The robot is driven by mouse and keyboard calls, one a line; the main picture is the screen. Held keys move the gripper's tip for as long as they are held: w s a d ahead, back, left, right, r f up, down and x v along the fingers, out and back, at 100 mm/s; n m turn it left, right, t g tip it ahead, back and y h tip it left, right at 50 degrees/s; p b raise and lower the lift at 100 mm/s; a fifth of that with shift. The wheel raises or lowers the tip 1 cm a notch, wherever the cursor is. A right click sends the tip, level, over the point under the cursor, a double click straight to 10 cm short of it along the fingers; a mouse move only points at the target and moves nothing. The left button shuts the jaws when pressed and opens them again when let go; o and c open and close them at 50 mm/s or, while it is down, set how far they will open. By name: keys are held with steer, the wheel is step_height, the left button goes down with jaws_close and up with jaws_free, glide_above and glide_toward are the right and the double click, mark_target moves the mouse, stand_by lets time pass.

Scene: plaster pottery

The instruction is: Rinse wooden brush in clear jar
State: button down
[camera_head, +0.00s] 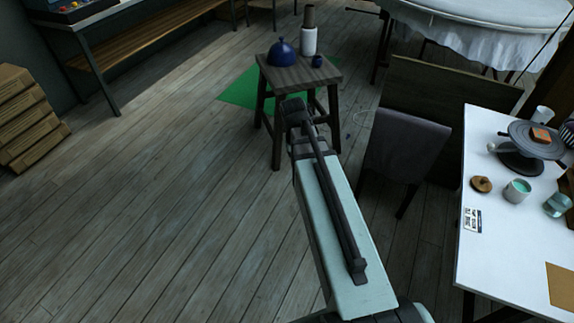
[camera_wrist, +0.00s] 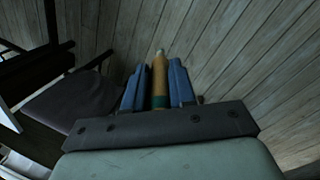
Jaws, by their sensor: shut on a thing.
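My gripper (camera_wrist: 157,68) shows in the wrist view with its two blue fingers shut on the wooden brush (camera_wrist: 160,85). The brush is a tan stick with a green band near the palm and a pale tip pointing away from it. In the head view my arm reaches toward the stool, and the brush and fingers cannot be made out there. A see-through bluish vessel (camera_head: 556,204), which looks like the clear jar, is on the white table at the right, well away from my gripper. Its contents cannot be told.
The white table (camera_head: 484,262) also bears a teal cup (camera_head: 517,190), a round wooden piece (camera_head: 481,184) and a turntable (camera_head: 520,165). A grey chair (camera_head: 408,146) stands between it and my arm. The stool (camera_head: 300,75) holds blue pottery. Open floor lies left.

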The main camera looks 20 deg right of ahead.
steer(key=s+d+r+m+y, duration=0.1)
steer(key=s+d+m, duration=0.15)
steer(key=d, duration=0.65)
steer(key=s+d+r+m, duration=0.1)
steer(key=s+d+m, duration=0.15)
steer(key=d, duration=0.75)
step_height(320, 180, up, 13)
steer(key=n, duration=0.2)
glide_above(559, 203)
steer(key=d, duration=0.2)
steer(key=n, duration=0.5)
steer(key=shift+w+f+t, duration=0.2)
steer(key=shift+w+t, duration=0.1)
steer(key=shift+w, duration=0.05)
steer(key=shift+f+n, duration=0.15)
steer(key=shift+n, duration=0.15)
step_height(559, 203, down, 7)
